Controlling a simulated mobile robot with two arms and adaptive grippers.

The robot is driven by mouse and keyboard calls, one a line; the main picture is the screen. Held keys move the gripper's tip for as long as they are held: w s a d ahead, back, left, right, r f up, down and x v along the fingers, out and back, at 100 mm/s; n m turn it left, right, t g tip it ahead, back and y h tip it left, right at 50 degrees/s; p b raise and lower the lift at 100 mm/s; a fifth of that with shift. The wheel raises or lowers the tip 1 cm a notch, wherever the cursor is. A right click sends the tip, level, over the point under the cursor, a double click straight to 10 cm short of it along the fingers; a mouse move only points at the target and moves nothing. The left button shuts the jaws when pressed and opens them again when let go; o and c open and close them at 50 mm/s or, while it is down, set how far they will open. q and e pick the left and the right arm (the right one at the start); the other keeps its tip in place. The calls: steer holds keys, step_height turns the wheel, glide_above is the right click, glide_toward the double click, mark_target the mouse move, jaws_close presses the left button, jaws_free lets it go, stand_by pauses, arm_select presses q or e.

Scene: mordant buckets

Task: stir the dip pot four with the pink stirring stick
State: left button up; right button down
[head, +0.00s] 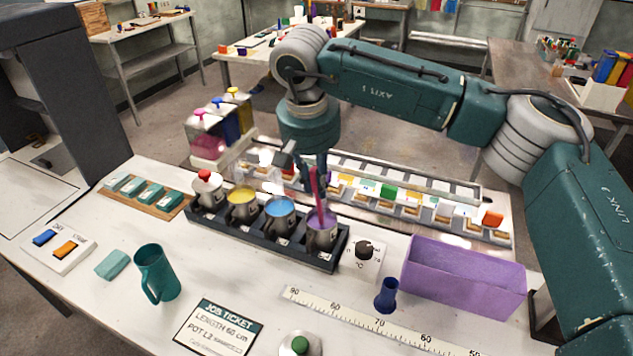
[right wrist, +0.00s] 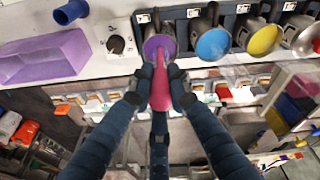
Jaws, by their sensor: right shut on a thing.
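Dip pot four (head: 322,238) is the grey metal pot with purple liquid at the right end of the dark rack; it also shows in the right wrist view (right wrist: 151,33). The pink stirring stick (head: 319,205) stands nearly upright with its lower end inside this pot's mouth. My right gripper (head: 314,170) is above the pot, shut on the stick's upper part. In the right wrist view the fingers (right wrist: 158,88) close on both sides of the pink stick (right wrist: 160,92). The stick's lower tip is hidden in the pot. My left gripper is not in view.
The rack (head: 273,247) also holds a blue pot (head: 279,222), a yellow pot (head: 243,207) and a red-knobbed pot (head: 207,192). A dial box (head: 362,262) and purple bin (head: 462,285) stand to the right. A teal mug (head: 157,275) and ruler (head: 365,320) are in front.

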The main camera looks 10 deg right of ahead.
mark_target(314, 170)
steer(key=shift+p+v, duration=1.55)
steer(key=shift+v, duration=1.45)
steer(key=shift+a, duration=0.1)
steer(key=w+d+p+v, duration=0.1)
steer(key=w+p+v, duration=0.1)
steer(key=p+v, duration=0.6)
steer(key=v, duration=0.3)
steer(key=shift+d, duration=0.2)
